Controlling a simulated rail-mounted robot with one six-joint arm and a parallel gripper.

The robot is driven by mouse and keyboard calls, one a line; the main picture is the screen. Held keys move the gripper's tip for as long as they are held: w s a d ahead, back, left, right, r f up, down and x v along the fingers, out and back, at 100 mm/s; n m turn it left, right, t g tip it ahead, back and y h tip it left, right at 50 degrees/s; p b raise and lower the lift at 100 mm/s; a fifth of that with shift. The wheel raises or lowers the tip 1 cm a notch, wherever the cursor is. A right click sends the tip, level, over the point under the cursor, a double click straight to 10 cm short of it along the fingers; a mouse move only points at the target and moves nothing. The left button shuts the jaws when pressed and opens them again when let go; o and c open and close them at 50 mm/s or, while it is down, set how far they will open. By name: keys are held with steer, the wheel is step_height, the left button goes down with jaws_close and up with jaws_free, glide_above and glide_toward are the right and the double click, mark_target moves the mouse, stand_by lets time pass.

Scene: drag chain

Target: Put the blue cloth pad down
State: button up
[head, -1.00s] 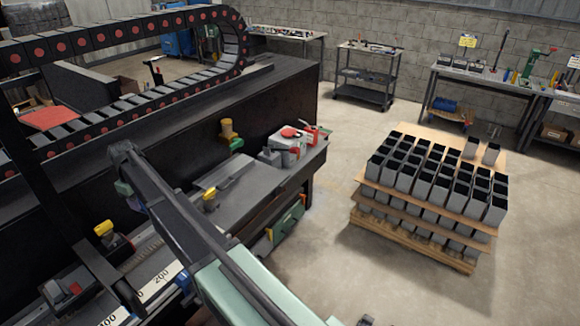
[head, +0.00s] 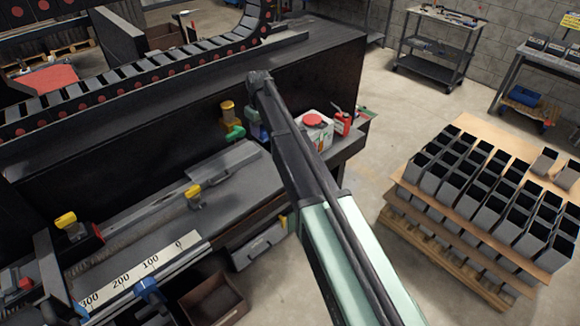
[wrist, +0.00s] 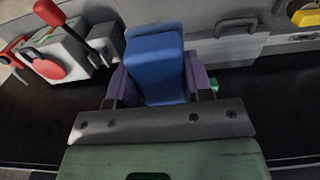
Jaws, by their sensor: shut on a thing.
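The blue cloth pad (wrist: 155,62) is a folded block. In the wrist view it stands between the two purple fingers of my gripper (wrist: 158,82), which is shut on it. In the head view my gripper (head: 256,124) hangs at the end of the arm near the back of the grey bench (head: 235,195), left of a white box with a red top. The arm partly hides it there. I cannot tell whether the pad touches the bench.
The white box (head: 318,130) and a red can (head: 341,120) stand right of my gripper. A yellow and green object (head: 229,112) is close on its left. Yellow-handled clamps (head: 193,191) and a ruler (head: 145,268) lie nearer. A pallet of grey blocks (head: 480,215) stands right.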

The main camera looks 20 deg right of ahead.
mark_target(266, 177)
steer(key=shift+d, duration=0.1)
steer(key=shift+f, duration=0.1)
steer(key=f+b, duration=0.6)
steer(key=b, duration=0.1)
steer(key=f+b, duration=0.6)
steer(key=f, duration=0.1)
steer(key=f+b, duration=0.7)
steer(key=shift+a+f+b, duration=0.2)
steer(key=shift+a+b, duration=0.05)
steer(key=shift+b, duration=0.05)
steer(key=shift+s+r+p, duration=0.1)
steer(key=shift+r+p, duration=0.2)
steer(key=shift+r, duration=0.05)
steer(key=shift+f, duration=0.25)
steer(key=o, duration=0.9)
steer(key=shift+r, duration=0.1)
